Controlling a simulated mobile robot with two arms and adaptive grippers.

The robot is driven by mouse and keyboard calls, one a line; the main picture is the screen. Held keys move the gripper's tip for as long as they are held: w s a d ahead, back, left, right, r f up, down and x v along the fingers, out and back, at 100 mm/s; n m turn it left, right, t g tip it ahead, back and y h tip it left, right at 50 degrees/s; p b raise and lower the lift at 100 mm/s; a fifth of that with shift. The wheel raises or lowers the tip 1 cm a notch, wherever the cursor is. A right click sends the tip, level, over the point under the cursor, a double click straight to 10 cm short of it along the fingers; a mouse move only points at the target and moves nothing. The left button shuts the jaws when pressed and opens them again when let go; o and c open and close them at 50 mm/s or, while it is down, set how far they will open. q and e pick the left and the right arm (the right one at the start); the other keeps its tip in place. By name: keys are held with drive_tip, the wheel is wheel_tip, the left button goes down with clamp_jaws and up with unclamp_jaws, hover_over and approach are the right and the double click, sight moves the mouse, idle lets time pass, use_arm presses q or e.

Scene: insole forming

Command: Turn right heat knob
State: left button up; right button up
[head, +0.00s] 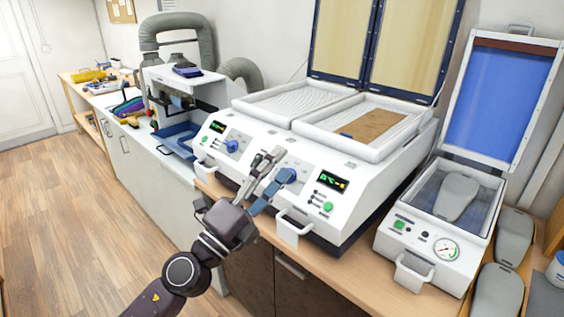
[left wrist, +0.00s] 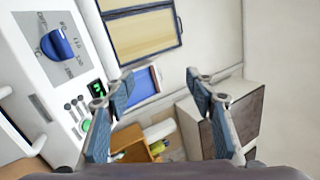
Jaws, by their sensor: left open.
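The right heat knob (head: 291,174) is blue and sits on the sloped white front panel of the heating machine (head: 345,160), left of the right display. In the head view my left gripper (head: 279,165) is close in front of it, with one finger partly overlapping it. In the left wrist view the knob (left wrist: 60,43) is at the upper left, on a grey dial plate, outside the space between the fingers. The left gripper (left wrist: 163,85) is open and empty there, apart from the knob. My right gripper is not in view.
A matching left knob (head: 231,146) is farther left on the panel. A white handle (head: 293,228) juts out below the right display (head: 331,183). A smaller press with a gauge (head: 445,249) stands at the right. Grey insole forms (head: 497,291) lie beside it.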

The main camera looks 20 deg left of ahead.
use_arm(q)
drive_tip(key=w+d+m+g+h, duration=0.1)
drive_tip(key=d+m+g+h, duration=0.5)
drive_tip(key=m, duration=0.7)
drive_tip(key=w+a+f+m+g+y, duration=0.1)
drive_tip(key=w+a+f+m+y, duration=0.1)
drive_tip(key=a+f+y, duration=0.3)
drive_tip(key=w+a+m+g+y, duration=0.2)
drive_tip(key=a+y, duration=0.2)
drive_tip(key=a, duration=0.3)
drive_tip(key=p+x, duration=0.3)
drive_tip(key=x, duration=0.4)
drive_tip(key=shift+w+p, duration=0.1)
drive_tip(key=shift+p, duration=0.2)
drive_tip(key=shift+w+d+f, duration=0.1)
drive_tip(key=shift+w+f, duration=0.2)
drive_tip(key=shift+f, duration=0.05)
drive_tip(key=shift+h, duration=0.3)
